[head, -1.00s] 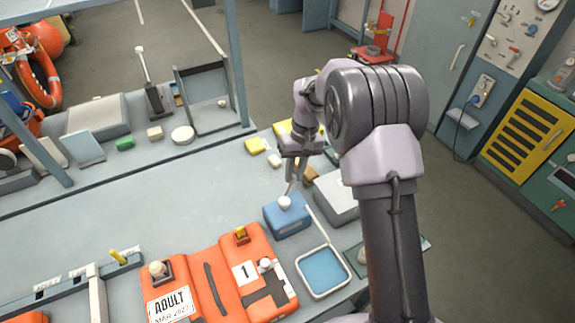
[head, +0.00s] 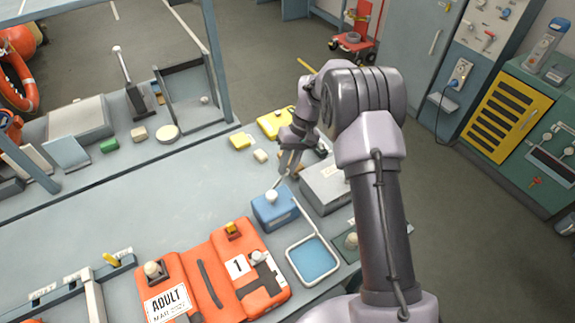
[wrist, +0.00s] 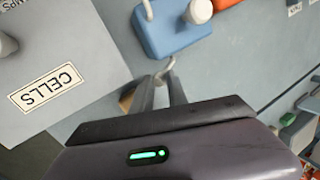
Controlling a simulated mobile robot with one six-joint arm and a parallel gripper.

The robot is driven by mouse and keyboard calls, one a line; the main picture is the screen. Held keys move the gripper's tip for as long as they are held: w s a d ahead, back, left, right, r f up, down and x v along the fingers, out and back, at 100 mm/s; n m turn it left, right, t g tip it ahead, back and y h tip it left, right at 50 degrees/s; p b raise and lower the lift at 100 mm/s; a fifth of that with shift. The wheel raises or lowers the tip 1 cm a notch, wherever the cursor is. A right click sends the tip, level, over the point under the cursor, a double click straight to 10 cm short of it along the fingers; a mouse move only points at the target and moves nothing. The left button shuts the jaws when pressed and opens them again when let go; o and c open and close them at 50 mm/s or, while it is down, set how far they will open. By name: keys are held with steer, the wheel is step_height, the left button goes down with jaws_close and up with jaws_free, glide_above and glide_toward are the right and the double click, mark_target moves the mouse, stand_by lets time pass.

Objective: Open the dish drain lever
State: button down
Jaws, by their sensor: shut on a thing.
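The dish (head: 313,260) is a shallow blue basin with a white rim near the bench's front edge. A thin pale lever (head: 305,216) runs from its back corner along the side of a blue box (head: 270,212) with a white knob on top. My gripper (head: 289,170) is low behind the blue box. In the wrist view, my fingers (wrist: 164,84) are shut around a pale hooked end (wrist: 164,68) beside the blue box (wrist: 172,34), apparently the lever's. The lever's middle is partly hidden there.
A grey box (head: 325,186) labelled CELLS in the wrist view stands close to the right of my gripper. An orange life jacket pack (head: 205,275) lies left of the dish. Small yellow and pale blocks lie behind. The bench left of the blue box is clear.

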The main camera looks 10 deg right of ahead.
steer(key=c, duration=1.3)
jaws_free()
